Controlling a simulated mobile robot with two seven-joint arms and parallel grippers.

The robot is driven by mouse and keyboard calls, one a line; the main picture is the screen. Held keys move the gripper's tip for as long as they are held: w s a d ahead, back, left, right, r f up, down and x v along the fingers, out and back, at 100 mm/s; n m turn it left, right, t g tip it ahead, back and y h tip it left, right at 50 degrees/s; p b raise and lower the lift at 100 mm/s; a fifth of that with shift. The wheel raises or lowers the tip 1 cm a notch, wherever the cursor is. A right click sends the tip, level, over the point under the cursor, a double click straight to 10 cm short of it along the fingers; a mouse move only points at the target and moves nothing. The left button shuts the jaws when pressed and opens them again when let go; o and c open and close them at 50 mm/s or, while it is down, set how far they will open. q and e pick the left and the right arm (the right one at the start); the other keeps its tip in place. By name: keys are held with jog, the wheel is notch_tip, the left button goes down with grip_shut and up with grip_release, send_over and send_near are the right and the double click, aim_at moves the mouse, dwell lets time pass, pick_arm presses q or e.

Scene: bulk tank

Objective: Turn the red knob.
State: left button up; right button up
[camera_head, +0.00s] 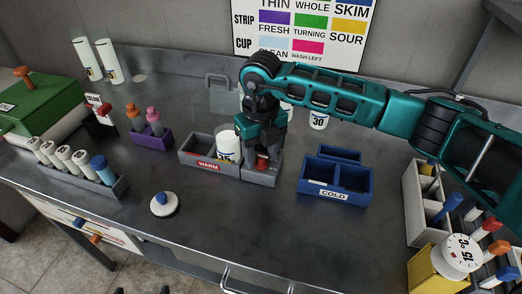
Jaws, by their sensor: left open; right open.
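A small red cylindrical piece (262,161) shows just below my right gripper (261,150), at the right end of the grey WARM holder; it is partly hidden by the fingers, and I cannot tell whether it is the knob or whether they touch it. My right arm comes in from the right, and its gripper is open and points down over this piece. Another red handle-like piece (98,112) is at the left, beside the green box. My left gripper is not in view.
The grey WARM holder (193,157) has a white jar (226,146) close beside my gripper. A blue COLD holder (334,190) stands to the right. A white disc with a blue knob (163,204) lies at the front. A dial (460,253) marked 15°C is at the lower right.

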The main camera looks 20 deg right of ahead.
jog(key=c, duration=0.3)
grip_shut()
